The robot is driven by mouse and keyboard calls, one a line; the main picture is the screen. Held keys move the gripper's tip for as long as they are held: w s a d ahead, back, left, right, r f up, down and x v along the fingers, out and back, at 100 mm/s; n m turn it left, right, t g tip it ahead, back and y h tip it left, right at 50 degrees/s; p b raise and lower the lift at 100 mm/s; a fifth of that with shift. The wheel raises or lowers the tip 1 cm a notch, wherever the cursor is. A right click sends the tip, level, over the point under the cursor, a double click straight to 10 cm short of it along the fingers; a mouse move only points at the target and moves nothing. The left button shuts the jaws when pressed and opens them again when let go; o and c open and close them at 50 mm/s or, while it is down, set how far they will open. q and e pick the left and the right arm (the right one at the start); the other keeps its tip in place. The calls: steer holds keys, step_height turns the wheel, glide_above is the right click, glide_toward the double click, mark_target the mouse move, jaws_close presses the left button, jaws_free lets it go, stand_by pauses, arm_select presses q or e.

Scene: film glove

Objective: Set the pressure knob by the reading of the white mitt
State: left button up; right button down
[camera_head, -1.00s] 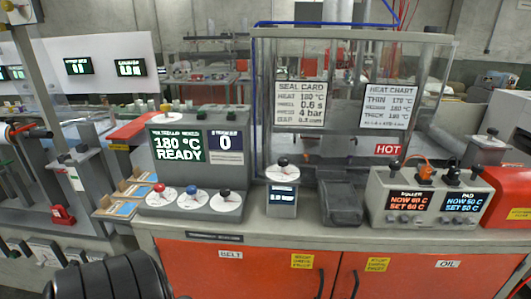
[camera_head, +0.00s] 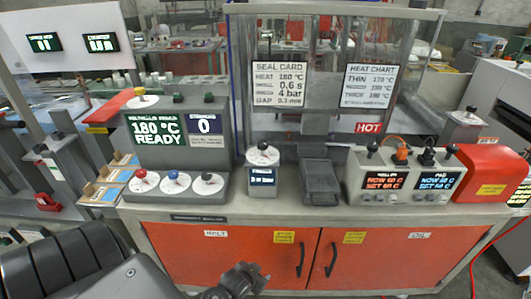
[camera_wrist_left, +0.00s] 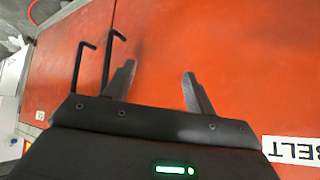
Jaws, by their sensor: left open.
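A small grey box (camera_head: 262,184) with a lit display stands mid-counter. On it is a white dial with a black knob (camera_head: 262,150), which may be the pressure knob; the display text is too small to read. Red (camera_head: 140,179), blue (camera_head: 172,181) and black (camera_head: 207,182) knobs sit on white dials at the left machine. I see no white mitt. My left gripper (camera_head: 245,277) is low in front of the cabinet, below the counter and well away from the knobs. In the left wrist view its two fingers (camera_wrist_left: 160,75) are apart and empty before the red door. My right gripper is not visible.
A seal card (camera_head: 279,86) reads 180 °C, 0.6 s and 4 bar. A heat chart (camera_head: 368,87) hangs right of it, above a HOT sign (camera_head: 368,127). A two-display box (camera_head: 405,180) stands right. Cabinet handles (camera_head: 301,260) stick out near my left gripper.

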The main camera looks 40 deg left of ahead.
arm_select(q)
steer(key=w+a+r+n+t+p, duration=0.1)
steer(key=w+r+t, duration=0.1)
steer(key=r, duration=1)
steer(key=w+a+r+t+p, duration=0.1)
steer(key=w+r+t, duration=0.1)
steer(key=r, duration=1)
steer(key=n+t+y, duration=0.3)
steer(key=t+y, duration=0.1)
steer(key=t, duration=0.1)
glide_toward(265, 141)
steer(key=p+x, duration=0.1)
steer(key=x, duration=0.2)
steer(key=p+x, duration=0.1)
steer(key=x, duration=0.2)
steer(key=p+x, duration=0.1)
steer(key=x, duration=0.3)
steer(key=shift+a+f, duration=0.25)
steer(key=shift+w+a+f+p, duration=0.15)
steer(key=shift+w+p, duration=0.15)
steer(key=shift+w, duration=0.2)
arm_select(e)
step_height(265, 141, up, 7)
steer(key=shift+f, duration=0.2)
arm_select(q)
steer(key=c, duration=1)
steer(key=shift+o, duration=0.2)
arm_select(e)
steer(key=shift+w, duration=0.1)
